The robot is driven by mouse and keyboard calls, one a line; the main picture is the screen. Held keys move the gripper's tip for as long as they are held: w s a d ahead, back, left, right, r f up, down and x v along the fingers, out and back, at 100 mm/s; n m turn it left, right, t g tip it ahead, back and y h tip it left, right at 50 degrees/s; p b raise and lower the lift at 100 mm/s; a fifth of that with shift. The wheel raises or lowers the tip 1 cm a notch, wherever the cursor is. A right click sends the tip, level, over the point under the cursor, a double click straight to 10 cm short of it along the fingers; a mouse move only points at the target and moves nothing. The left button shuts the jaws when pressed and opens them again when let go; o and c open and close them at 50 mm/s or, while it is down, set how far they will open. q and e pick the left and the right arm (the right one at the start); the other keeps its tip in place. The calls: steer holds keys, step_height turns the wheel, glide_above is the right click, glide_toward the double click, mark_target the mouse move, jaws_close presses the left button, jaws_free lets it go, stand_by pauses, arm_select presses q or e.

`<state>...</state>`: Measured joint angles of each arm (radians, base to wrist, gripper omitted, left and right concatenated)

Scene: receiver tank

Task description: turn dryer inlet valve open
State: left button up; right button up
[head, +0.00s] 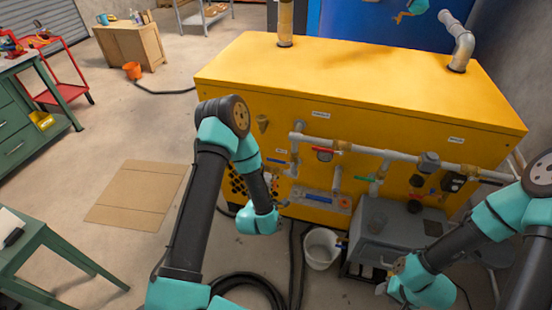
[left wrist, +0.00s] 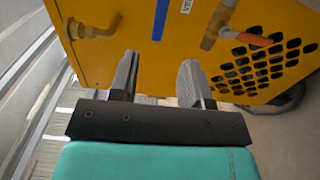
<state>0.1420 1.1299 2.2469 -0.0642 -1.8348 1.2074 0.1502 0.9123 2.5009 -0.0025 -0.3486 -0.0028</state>
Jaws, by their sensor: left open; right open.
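The yellow machine (head: 340,85) carries grey pipes with several coloured valve handles: a red one (head: 323,150), a green one (head: 364,180), a blue one (head: 318,198). Their labels are too small to read, so I cannot tell which is the dryer inlet valve. My left gripper (left wrist: 158,82) is open and empty in the left wrist view, facing the yellow panel. A brass fitting with an orange-red handle (left wrist: 257,40) is right of its fingers. In the head view its fingers are hidden behind my teal wrist. My right gripper (head: 390,279) is low at the right, by the grey box.
A grey box unit (head: 385,240) and a white bucket (head: 321,248) stand before the machine. Black hoses (head: 246,284) lie on the floor. A flat cardboard sheet (head: 136,194) lies on open floor at the left, near a green bench (head: 40,245).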

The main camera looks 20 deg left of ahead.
mark_target(275, 162)
arm_select(q)
steer(key=w, duration=0.9)
steer(key=w+a, duration=0.1)
steer(key=w, duration=0.3)
steer(key=shift+w, duration=0.3)
steer(key=shift+c, duration=0.4)
jaws_close()
